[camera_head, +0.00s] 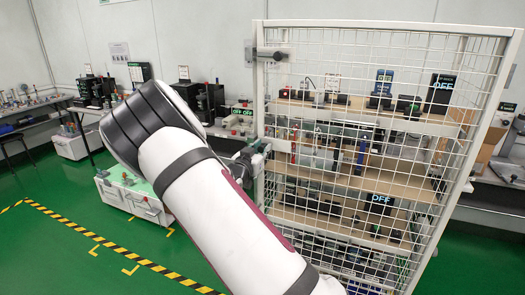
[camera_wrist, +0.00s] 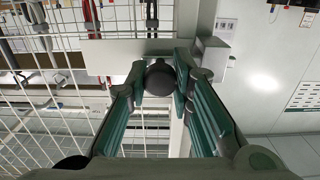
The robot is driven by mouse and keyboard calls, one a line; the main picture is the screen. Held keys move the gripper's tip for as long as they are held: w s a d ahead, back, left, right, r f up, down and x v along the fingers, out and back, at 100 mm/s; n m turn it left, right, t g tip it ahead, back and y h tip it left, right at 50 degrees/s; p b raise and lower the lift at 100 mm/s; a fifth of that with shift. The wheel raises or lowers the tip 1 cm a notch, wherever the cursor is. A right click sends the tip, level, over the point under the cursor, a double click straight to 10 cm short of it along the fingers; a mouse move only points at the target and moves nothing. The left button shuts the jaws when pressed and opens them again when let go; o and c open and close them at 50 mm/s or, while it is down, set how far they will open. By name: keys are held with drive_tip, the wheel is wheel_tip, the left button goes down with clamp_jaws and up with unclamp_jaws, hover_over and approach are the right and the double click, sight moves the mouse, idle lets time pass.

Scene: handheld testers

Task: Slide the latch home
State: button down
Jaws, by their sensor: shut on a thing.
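My gripper (camera_wrist: 160,68) has its two green-lined fingers on either side of a dark round knob (camera_wrist: 159,80) and is shut on it. The knob sits in front of a pale flat latch plate (camera_wrist: 125,47) that spans the mesh door and the cage's white post. In the head view my gripper (camera_head: 252,158) is at the left post of the cage, at about mid height. My arm hides part of this area, and the knob cannot be made out there. How far the latch bolt reaches is unclear.
The white mesh cage (camera_head: 390,31) holds shelves with several handheld devices behind the wire. A grey bar fitting (camera_head: 271,54) crosses the same post higher up. A low white cabinet (camera_head: 130,198) stands at left. Green floor (camera_head: 60,260) is open at front left.

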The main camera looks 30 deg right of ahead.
drive_tip(key=c, duration=1.4)
unclamp_jaws()
drive_tip(key=shift+w+a, duration=0.2)
drive_tip(key=v, duration=1.2)
